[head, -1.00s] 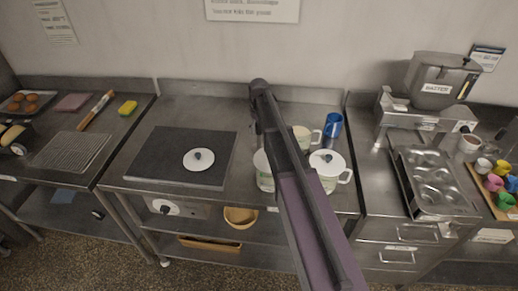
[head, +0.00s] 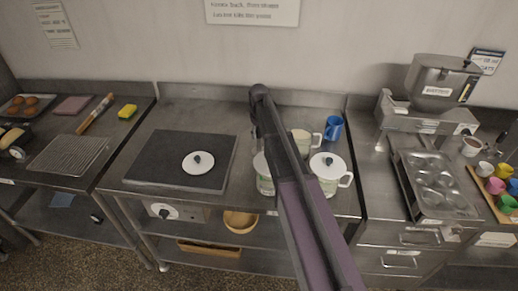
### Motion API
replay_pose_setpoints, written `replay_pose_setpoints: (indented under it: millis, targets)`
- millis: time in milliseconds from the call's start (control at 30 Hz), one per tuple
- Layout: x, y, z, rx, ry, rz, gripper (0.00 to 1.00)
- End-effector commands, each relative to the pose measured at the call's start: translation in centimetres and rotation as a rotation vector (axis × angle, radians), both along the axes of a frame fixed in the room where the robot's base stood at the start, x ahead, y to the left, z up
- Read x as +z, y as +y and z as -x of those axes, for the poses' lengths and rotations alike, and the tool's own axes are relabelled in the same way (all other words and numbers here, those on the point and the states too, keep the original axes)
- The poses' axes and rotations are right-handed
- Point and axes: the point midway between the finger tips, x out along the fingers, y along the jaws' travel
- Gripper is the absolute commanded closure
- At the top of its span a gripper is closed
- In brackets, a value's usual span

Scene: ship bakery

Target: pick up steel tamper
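I cannot make out a steel tamper for certain in the head view. My own arm runs up the middle of the picture and covers part of the centre counter (head: 215,112). My gripper is not visible; the arm hides whatever is at its far end. A white disc-shaped lid with a dark knob (head: 198,162) lies on the dark griddle plate (head: 150,158), left of my arm. A small dark item (head: 503,135) at the far right edge is too unclear to name.
Beside my arm stand a lidded white mug (head: 327,176), an open cream mug (head: 301,139) and a blue cup (head: 333,128). A batter machine (head: 436,85) and muffin tin (head: 437,185) are on the right. The left counter holds a wire rack (head: 68,155) and yellow sponge (head: 127,111).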

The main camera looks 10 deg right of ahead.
Motion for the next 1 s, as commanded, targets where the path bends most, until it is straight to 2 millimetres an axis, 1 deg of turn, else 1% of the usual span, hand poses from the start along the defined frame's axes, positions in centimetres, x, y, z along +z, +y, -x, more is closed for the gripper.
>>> replay_pose_setpoints:
  millis: [33, 67, 100, 133, 467, 667, 867, 1000]
  targets:
    - [0.0, 0.1, 0.0, 0.001, 0.0, 0.0, 0.71]
    - [0.0, 0.1, 0.0, 0.001, 0.0, 0.0, 0.8]
    - [0.0, 0.1, 0.0, 0.001, 0.0, 0.0, 0.92]
    - [0.0, 0.1, 0.0, 0.001, 0.0, 0.0, 1.0]
    - [0.0, 0.1, 0.0, 0.001, 0.0, 0.0, 1.0]
    - [0.5, 0.1, 0.0, 0.001, 0.0, 0.0, 1.0]
    - [1.6, 0.1, 0.0, 0.001, 0.0, 0.0, 1.0]
    - [2.9, 0.1, 0.0, 0.001, 0.0, 0.0, 1.0]
